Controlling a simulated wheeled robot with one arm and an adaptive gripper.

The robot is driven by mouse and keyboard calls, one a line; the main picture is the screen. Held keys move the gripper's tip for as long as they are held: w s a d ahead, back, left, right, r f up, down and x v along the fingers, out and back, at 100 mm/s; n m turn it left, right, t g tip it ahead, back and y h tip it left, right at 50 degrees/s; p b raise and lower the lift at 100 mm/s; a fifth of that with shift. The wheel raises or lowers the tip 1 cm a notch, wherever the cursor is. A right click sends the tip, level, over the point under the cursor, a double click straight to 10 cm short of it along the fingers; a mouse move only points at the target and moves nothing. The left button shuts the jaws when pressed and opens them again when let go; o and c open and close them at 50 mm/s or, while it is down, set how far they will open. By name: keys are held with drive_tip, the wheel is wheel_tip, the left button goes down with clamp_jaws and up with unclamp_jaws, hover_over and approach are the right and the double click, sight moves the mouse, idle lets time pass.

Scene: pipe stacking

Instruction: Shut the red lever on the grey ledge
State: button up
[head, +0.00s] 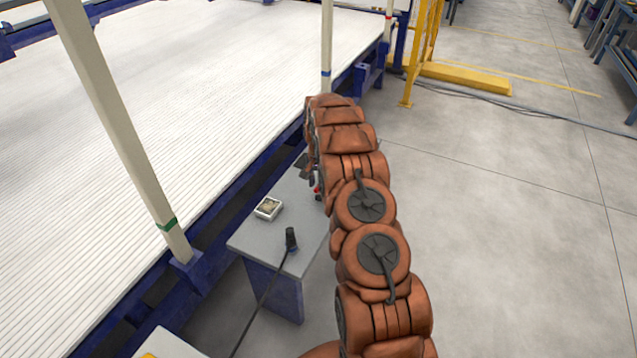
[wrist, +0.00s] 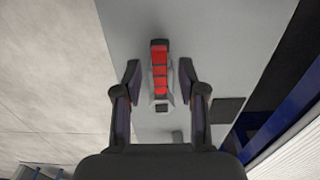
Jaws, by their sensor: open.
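The red lever (wrist: 160,72) shows in the wrist view on the grey ledge (wrist: 215,40). It is a narrow red piece in a grey and black housing, lying lengthwise up the picture. My gripper (wrist: 160,75) is open, with one finger on each side of the lever and a gap on both sides. I cannot tell its height above the ledge. In the head view only a small bit of red (head: 317,190) shows beside my arm, which hides most of the lever. The grey ledge (head: 285,205) also shows there.
A small light box (head: 268,208) and a black cylindrical thing with a cable (head: 291,240) stand on the ledge's near part. A cream post (head: 120,110) rises at left beside the white ribbed bed (head: 190,70). Open floor (head: 500,220) lies at right.

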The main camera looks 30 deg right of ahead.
clamp_jaws()
idle(0.3)
idle(0.4)
